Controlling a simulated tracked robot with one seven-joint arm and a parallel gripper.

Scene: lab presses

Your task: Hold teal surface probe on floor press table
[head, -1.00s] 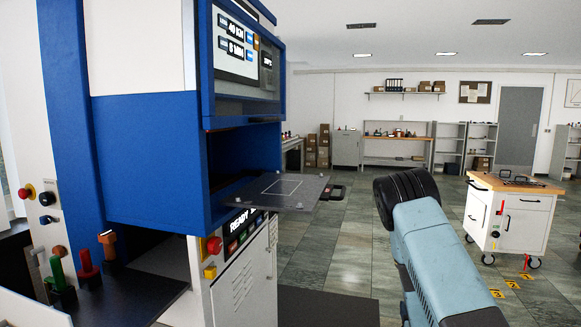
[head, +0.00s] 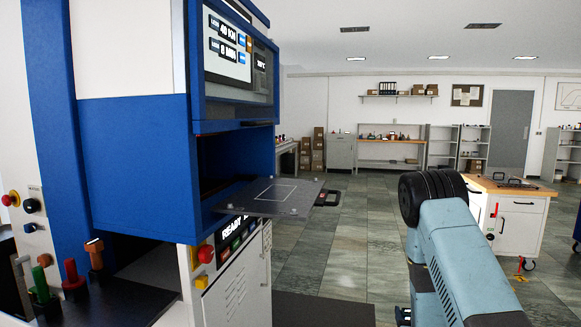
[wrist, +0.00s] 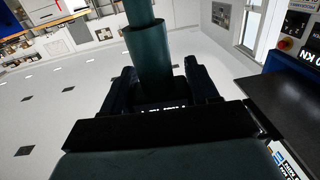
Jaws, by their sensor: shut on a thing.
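The teal probe (wrist: 148,58) is a thick teal cylinder in the wrist view. My gripper (wrist: 160,85) is shut on it, with one dark finger on each side. Its far end runs out of the top of the wrist view. In the head view my gripper and the probe are hidden; only my arm shows. The blue and white floor press stands at left in the head view. Its dark table plate (head: 270,196), with a white square outline, juts out of the opening. The plate looks bare, and the probe is apart from it.
Green (head: 41,284), red (head: 72,278) and orange (head: 95,257) handled tools stand on a dark shelf (head: 130,296) at lower left. A white cart (head: 518,222) with a wooden top stands at right. Tiled floor (head: 335,235) lies open between press and cart.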

